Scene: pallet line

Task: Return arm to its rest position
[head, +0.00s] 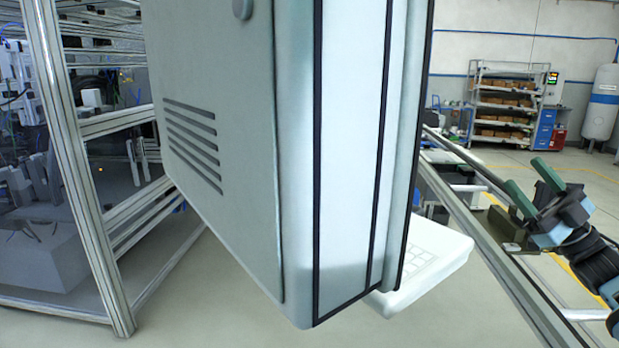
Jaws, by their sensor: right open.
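My right gripper (530,187) is at the right side of the head view, above or beside a metal rail. Its two green-padded fingers stand apart, and I see nothing held between them. The right arm comes in from the lower right edge. Whether a finger touches the rail or the dark block by it, I cannot tell. My left gripper is not in view.
A large grey cabinet (225,130) with vent slots fills the middle, with a white keypad tray (428,262) at its lower right. The conveyor rail (470,225) runs beside it. An aluminium frame (75,160) stands left. A shelf rack (505,105) and white tank (603,100) stand far back.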

